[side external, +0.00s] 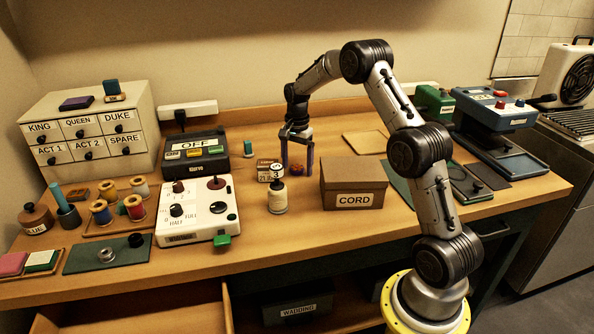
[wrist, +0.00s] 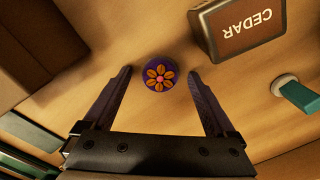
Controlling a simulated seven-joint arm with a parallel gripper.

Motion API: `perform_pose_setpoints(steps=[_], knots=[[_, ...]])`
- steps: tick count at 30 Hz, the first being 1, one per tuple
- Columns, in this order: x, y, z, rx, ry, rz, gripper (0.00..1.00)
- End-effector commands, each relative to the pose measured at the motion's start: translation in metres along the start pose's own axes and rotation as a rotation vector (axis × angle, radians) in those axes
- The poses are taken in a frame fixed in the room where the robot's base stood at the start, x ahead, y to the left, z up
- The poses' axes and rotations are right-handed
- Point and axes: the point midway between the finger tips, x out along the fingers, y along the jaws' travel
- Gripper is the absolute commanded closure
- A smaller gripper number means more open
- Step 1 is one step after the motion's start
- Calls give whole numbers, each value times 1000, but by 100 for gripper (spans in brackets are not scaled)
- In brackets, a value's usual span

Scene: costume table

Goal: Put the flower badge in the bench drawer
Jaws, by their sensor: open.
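The flower badge (wrist: 160,73) is a small round purple disc with an orange flower and pink centre, lying flat on the bench top. In the side external view the badge (side external: 298,168) is small and partly hidden by my fingers. My gripper (side external: 296,170) is open and points down over it. In the wrist view my gripper (wrist: 160,76) has a finger on each side of the badge, with gaps between. A wooden drawer (side external: 213,310) stands pulled out under the bench front at lower left; its floor is partly out of frame.
A brown CEDAR box (wrist: 240,28) stands close beside the badge. The CORD box (side external: 354,184) is to the right, and a cream bottle (side external: 278,196) stands in front. A white control box (side external: 197,212) is to the left. The wadding box (side external: 298,300) sits below the bench top.

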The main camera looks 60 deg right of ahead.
Motion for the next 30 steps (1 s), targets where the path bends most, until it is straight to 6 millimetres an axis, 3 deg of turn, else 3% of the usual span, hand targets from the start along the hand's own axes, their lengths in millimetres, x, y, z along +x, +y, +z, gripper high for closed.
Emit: perform_pose_setpoints(steps=[5, 20, 30], knots=[[0, 0, 0, 0, 0, 0, 9], [0, 0, 0, 0, 0, 0, 98], [-4, -1, 0, 0, 1, -1, 100]])
